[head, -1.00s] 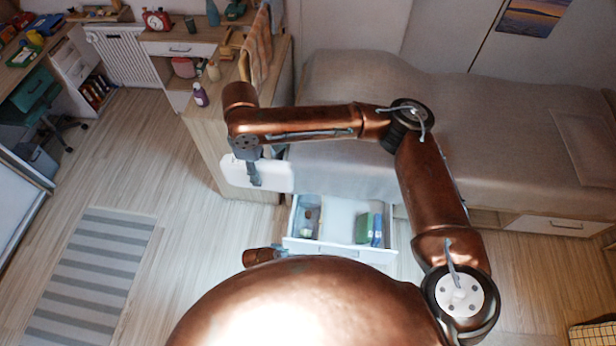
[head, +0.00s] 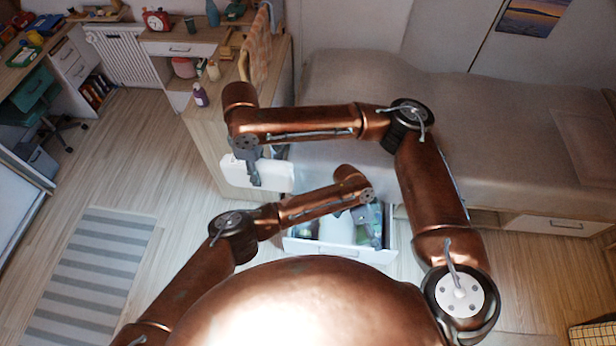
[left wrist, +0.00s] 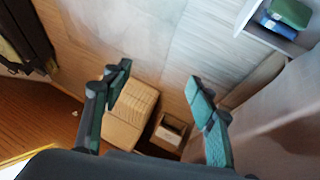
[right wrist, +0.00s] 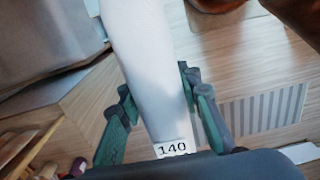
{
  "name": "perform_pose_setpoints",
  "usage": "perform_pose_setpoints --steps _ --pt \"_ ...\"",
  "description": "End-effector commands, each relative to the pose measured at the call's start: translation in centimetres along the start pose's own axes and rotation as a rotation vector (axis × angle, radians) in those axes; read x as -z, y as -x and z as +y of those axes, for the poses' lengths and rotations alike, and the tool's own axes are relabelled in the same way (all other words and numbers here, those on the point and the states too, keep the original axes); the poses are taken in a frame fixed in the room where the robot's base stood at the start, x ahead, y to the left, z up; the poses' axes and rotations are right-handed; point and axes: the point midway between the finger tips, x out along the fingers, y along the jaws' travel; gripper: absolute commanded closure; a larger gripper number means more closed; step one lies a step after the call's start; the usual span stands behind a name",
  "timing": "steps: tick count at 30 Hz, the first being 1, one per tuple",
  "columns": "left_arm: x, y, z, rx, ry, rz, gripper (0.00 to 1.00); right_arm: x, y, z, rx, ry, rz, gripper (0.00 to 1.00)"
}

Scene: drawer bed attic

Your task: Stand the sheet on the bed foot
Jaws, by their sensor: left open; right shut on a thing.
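The white folded sheet (head: 278,176) is held in my right gripper (head: 253,172), beside the bed's left end and the wooden cabinet side. In the right wrist view the sheet (right wrist: 140,50) runs lengthwise between the fingers, with a "140" label at its near end. The grey-covered bed (head: 350,85) stretches to the right; its left end is partly hidden by my right arm. My left gripper (head: 368,220) is over the open drawer's right part. In the left wrist view its fingers (left wrist: 158,76) are spread with nothing between them.
The open drawer (head: 340,249) below the bed holds green and blue items, partly hidden by my left arm. The wooden cabinet (head: 236,135) stands left of the bed, with a purple bottle (head: 200,95) on it. Floor around the striped rug (head: 90,270) is clear.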

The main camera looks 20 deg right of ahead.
Motion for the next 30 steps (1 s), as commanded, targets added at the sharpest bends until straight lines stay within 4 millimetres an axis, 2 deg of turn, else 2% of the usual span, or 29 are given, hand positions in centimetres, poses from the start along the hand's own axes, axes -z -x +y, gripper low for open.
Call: perform_pose_setpoints --steps 5,11,14,18,24,27,30 --pt "-2.4 3.1 2.0 -0.012 -0.089 -0.326 0.47 0.0 0.1 0.0 -0.001 0.0 0.001 1.0" --pt "-6.4 8.8 2.9 0.024 -0.118 -0.713 0.47 0.0 0.1 0.0 -0.001 0.0 0.001 1.0" --pt "-8.2 12.7 3.0 0.063 -0.109 -0.912 0.47 0.0 0.1 0.0 -0.001 0.0 0.001 1.0" --pt "-9.9 19.3 3.2 0.137 -0.071 -1.187 0.47 0.0 0.1 0.0 -0.001 0.0 0.001 1.0" --pt "-10.4 28.1 4.0 0.256 0.018 -1.502 0.47 0.0 0.1 0.0 -0.001 0.0 0.001 1.0" --pt "-10.2 31.0 4.5 0.299 0.058 -1.599 0.47 0.0 0.1 0.0 -0.001 0.0 0.001 1.0" --pt "-9.9 32.7 4.8 0.326 0.082 -1.655 0.47 0.0 0.1 0.0 -0.001 0.0 0.001 1.0"
